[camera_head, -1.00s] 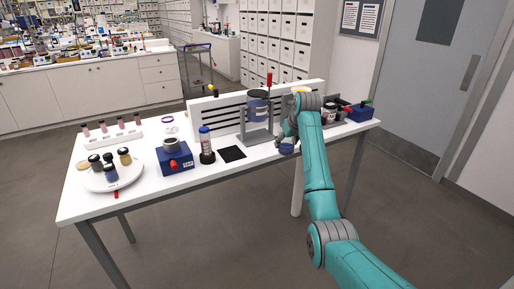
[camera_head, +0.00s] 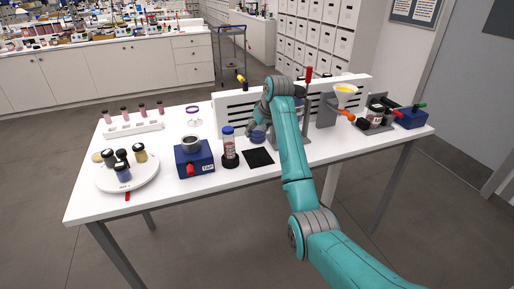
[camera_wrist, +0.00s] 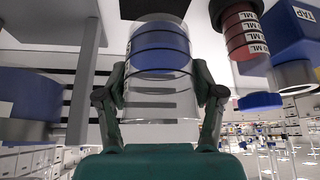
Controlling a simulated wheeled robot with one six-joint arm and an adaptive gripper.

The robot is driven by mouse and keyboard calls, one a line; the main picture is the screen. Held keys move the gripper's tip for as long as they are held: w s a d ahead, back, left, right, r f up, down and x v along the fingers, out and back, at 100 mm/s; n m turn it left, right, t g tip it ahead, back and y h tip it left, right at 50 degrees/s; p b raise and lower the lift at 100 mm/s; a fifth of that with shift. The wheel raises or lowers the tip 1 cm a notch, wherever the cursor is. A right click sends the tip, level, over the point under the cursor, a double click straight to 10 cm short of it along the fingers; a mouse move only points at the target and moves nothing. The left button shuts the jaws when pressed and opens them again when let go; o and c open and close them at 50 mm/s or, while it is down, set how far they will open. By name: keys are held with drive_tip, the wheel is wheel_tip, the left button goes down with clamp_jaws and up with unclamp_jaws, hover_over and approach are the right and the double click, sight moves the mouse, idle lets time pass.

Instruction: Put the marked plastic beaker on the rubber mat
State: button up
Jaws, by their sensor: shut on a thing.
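The marked plastic beaker (camera_wrist: 160,70) is clear, with dark lines and blue contents. In the wrist view it fills the space between the two fingers of my gripper (camera_wrist: 159,97), which is shut on it. In the head view the beaker (camera_head: 258,137) shows as a small blue shape under my gripper (camera_head: 251,129), partly hidden by it. The black square rubber mat (camera_head: 259,157) lies flat and bare on the white table, just in front of the beaker in the picture. I cannot tell whether the beaker overhangs the mat or touches anything below.
A blue-capped bottle (camera_head: 229,150) in a dark holder and a blue box (camera_head: 195,160) stand left of the mat. A round white tray (camera_head: 145,179) with several jars is further left. A slotted white panel (camera_head: 232,103) stands behind.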

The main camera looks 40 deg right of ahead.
sight(263, 137)
drive_tip(key=shift+f, duration=3.55)
drive_tip(key=shift+f, duration=0.15)
drive_tip(key=o, duration=1.3)
drive_tip(key=v, duration=1.2)
